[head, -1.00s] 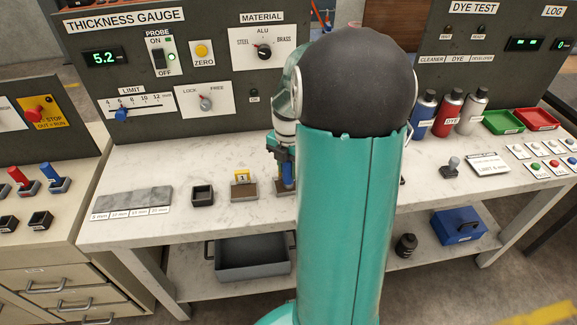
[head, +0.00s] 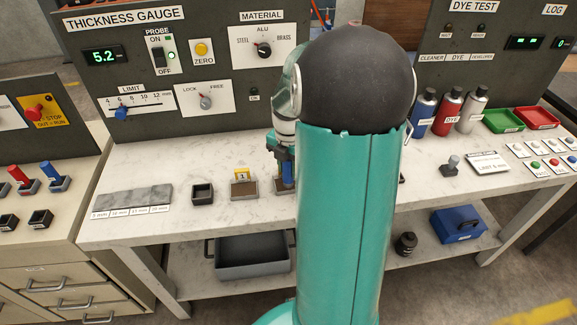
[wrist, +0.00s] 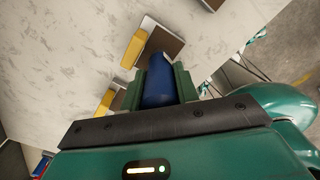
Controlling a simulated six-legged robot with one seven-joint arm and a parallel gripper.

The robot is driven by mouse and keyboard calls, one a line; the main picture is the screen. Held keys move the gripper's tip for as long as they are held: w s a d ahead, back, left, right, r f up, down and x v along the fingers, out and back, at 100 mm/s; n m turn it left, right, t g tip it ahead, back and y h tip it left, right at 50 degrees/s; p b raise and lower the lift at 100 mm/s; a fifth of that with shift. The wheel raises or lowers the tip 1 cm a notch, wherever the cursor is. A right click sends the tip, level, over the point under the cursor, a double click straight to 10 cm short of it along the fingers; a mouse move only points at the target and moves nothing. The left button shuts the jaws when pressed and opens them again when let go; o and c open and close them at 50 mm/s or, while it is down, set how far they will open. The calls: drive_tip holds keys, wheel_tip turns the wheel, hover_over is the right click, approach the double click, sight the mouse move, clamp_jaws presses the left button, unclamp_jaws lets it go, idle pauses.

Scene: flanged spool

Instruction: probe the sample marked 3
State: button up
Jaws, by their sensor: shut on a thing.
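My gripper (head: 284,152) is shut on a blue probe (head: 288,174), which points down over the bench. The probe (wrist: 160,85) also shows between my gripper's green fingers (wrist: 160,88) in the wrist view. Its far end overlaps a dark sample plate (wrist: 168,43) with a yellow tag (wrist: 133,49) beside it; I cannot tell whether they touch. That tag's number is not readable. The sample marked 1 (head: 243,190) stands just left of the probe in the head view. My arm hides the bench to the right, and no mark 3 is visible.
The thickness gauge display (head: 103,56) reads 5.2, and the probe switch (head: 161,56) has a green light lit. A small dark holder (head: 203,194) and a stepped grey block (head: 133,199) stand to the left. Dye cans (head: 451,108) stand right of my arm.

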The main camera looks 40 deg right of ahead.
drive_tip(key=shift+r, duration=3.5)
